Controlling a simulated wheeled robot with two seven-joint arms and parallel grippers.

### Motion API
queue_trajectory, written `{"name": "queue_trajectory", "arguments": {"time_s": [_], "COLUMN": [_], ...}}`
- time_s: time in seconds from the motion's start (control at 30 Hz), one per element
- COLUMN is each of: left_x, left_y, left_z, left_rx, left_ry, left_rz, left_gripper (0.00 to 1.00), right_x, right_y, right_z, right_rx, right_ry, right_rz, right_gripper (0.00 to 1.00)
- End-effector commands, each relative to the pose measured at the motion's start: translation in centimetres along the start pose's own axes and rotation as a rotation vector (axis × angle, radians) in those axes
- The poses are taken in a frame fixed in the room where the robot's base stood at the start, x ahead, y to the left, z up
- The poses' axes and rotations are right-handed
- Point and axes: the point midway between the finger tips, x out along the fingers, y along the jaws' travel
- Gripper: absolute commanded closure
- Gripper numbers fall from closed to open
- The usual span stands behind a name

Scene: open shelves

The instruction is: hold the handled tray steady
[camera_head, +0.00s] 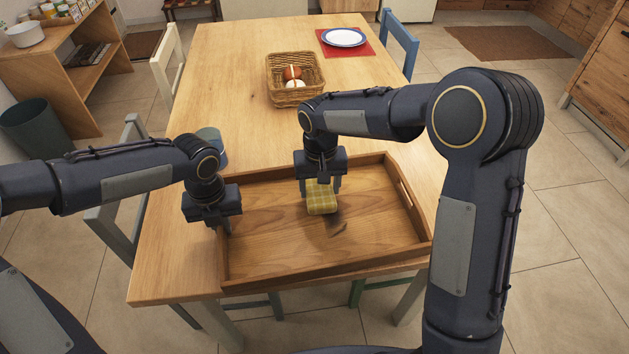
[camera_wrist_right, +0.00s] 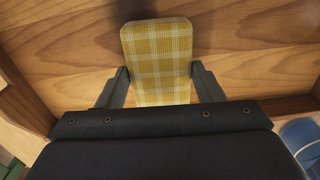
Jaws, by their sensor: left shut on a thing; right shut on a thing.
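The handled wooden tray (camera_head: 290,262) lies on the near part of the table, with a handle slot in its right wall. My left gripper (camera_head: 223,226) is shut on the tray's left wall; the fingertips are partly hidden by the gripper body. My right gripper (camera_head: 321,188) is over the tray, shut on a yellow plaid item (camera_head: 322,203), perhaps a folded cloth. In the right wrist view the yellow plaid item (camera_wrist_right: 157,55) sits between the fingers of my right gripper (camera_wrist_right: 162,85), above the tray floor (camera_wrist_right: 60,55). I cannot tell whether it touches the floor.
A wicker basket (camera_head: 296,96) with round items stands farther back on the wooden table (camera_head: 225,55). A plate (camera_head: 343,37) lies on a red mat (camera_head: 345,49) at the far end. A blue-grey cup (camera_head: 211,142) stands behind my left gripper. Chairs flank the table.

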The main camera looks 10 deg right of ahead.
Motion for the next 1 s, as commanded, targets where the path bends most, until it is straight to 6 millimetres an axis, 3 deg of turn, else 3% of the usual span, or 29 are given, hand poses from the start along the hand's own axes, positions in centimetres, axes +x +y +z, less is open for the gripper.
{"name": "queue_trajectory", "arguments": {"time_s": [1.0], "left_x": [-0.1], "left_y": [-0.1], "left_z": [0.1], "left_rx": [0.0], "left_ry": [-0.003], "left_rz": [-0.002], "left_gripper": [1.0], "right_x": [0.0], "right_y": [0.6], "right_z": [9.3], "right_rx": [0.0], "right_ry": [-0.001], "right_rz": [0.001], "right_gripper": [0.6]}}
